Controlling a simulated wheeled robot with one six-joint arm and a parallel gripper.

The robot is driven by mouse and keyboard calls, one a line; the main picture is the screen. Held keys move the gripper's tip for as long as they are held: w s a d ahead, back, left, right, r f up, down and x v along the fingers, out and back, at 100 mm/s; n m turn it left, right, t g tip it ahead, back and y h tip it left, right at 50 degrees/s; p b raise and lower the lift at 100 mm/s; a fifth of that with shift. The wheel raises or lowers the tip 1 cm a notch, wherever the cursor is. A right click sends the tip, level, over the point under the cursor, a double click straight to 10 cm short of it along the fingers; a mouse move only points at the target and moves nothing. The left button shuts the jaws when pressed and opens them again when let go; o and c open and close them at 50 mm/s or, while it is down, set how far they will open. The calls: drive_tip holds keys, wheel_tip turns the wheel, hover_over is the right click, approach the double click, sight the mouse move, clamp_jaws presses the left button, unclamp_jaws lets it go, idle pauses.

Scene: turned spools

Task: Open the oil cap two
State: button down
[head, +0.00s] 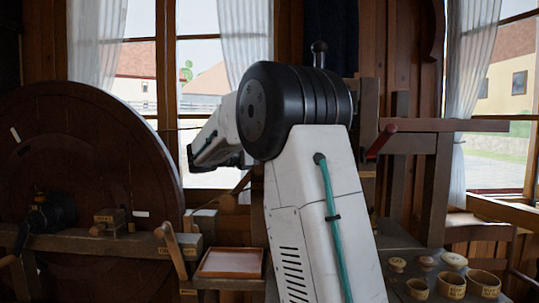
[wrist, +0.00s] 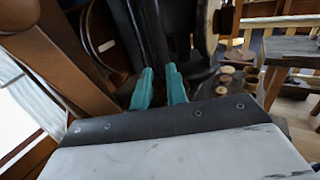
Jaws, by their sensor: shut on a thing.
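My gripper (wrist: 159,86) shows in the wrist view as two teal fingers with a narrow dark gap between them. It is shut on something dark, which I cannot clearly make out. Tall dark uprights (wrist: 152,35) stand right behind the fingertips. I cannot pick out oil cap two for certain in either view. In the head view my own arm covers the middle of the scene, and the fingertips do not show clearly.
A big dark wheel (head: 85,150) stands at the left, with a wooden crank handle (head: 174,250) before it. A shallow wooden tray (head: 231,263) lies beside it. Several small labelled cups (head: 450,284) and round knobs stand at lower right.

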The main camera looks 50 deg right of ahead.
drive_tip(key=shift+w+d+m+g+y, duration=0.1)
drive_tip(key=shift+w+m+g+y, duration=0.15)
drive_tip(key=shift+m+g+y, duration=0.6)
drive_tip(key=shift+w+d+m+g+y, duration=0.1)
drive_tip(key=shift+w+m+g+y, duration=0.2)
drive_tip(key=shift+m+g, duration=0.7)
drive_tip(key=shift+w+m+g+y, duration=0.25)
drive_tip(key=shift+m+g+y, duration=0.25)
drive_tip(key=shift+g, duration=0.85)
drive_tip(key=c, duration=1.5)
unclamp_jaws()
